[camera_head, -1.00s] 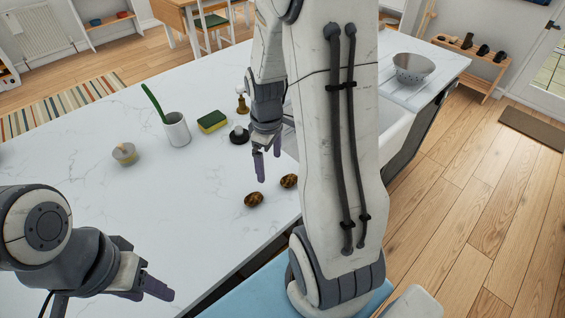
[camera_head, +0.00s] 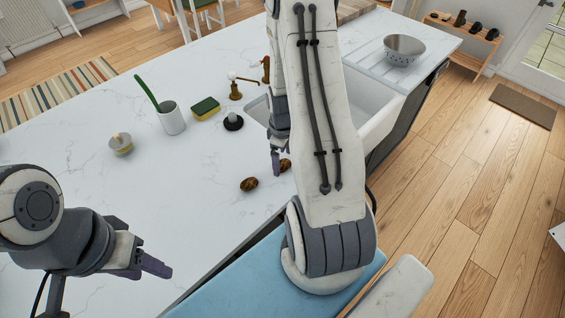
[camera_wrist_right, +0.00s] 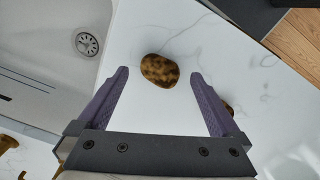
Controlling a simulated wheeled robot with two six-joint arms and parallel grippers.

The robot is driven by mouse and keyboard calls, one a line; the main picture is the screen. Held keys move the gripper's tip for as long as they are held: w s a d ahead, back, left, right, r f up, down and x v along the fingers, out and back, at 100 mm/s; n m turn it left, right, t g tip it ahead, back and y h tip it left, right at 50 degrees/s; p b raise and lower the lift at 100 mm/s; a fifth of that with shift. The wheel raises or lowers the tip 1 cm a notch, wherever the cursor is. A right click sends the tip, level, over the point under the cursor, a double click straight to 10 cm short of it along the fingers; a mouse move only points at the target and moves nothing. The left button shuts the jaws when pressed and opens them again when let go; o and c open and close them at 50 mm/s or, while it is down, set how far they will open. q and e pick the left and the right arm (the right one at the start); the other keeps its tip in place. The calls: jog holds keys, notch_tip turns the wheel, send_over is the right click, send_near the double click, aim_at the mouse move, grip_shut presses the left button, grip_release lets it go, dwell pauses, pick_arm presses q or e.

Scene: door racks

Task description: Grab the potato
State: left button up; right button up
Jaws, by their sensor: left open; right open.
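Two brown potatoes lie on the white marble counter. One potato (camera_head: 249,184) is in plain view in the head view; the other potato (camera_head: 285,165) is partly hidden behind my right gripper (camera_head: 276,162). In the right wrist view one potato (camera_wrist_right: 159,70) lies just beyond and between the open purple fingertips (camera_wrist_right: 159,75), not touched by them. The edge of another potato (camera_wrist_right: 229,108) shows behind the right-hand finger. My right gripper is open and empty. My left gripper (camera_head: 150,258) is open and empty at the lower left of the head view.
On the counter (camera_head: 80,160) stand a white cup (camera_head: 171,118) with a green utensil, a sponge (camera_head: 206,108), a dark round stopper-like item (camera_head: 233,122) and a small lidded jar (camera_head: 121,144). A sink (camera_head: 365,119) and a colander (camera_head: 404,49) are to the right.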

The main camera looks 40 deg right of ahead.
jog(key=shift+f, duration=1.05)
jog(key=c, duration=1.4)
jog(key=shift+r, duration=0.15)
